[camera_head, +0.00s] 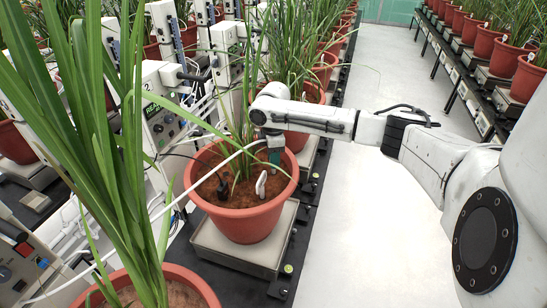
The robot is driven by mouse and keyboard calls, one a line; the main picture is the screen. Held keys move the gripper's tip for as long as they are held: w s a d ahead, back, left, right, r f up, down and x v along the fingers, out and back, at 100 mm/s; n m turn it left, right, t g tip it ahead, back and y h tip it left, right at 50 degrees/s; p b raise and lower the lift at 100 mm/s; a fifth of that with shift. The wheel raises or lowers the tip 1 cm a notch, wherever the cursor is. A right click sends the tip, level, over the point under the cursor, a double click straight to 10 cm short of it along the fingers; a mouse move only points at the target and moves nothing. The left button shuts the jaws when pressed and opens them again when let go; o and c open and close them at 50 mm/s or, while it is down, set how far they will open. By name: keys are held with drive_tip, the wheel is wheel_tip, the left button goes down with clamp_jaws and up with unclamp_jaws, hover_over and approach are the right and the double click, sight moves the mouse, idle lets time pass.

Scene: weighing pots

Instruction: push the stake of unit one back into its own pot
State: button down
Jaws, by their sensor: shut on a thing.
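My gripper (274,157) points down over the soil of the middle terracotta pot (246,222), right of the grass plant's stems. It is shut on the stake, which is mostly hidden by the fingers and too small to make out. A small white tag (261,183) stands in the soil just below the gripper. A dark probe (223,188) stands in the soil at the pot's left side. I cannot read which unit this pot belongs to.
The pot stands on a grey scale (232,252) on a dark bench. A large leafy plant (112,130) in a near pot (185,280) fills the left. Control boxes (160,118), one marked 2, and cables stand behind. The white aisle floor (370,235) at right is clear.

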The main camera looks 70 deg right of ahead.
drive_tip(key=shift+r+p, duration=1.3)
drive_tip(key=shift+r, duration=0.1)
drive_tip(key=shift+r+p, duration=1.25)
drive_tip(key=shift+r, duration=2.2)
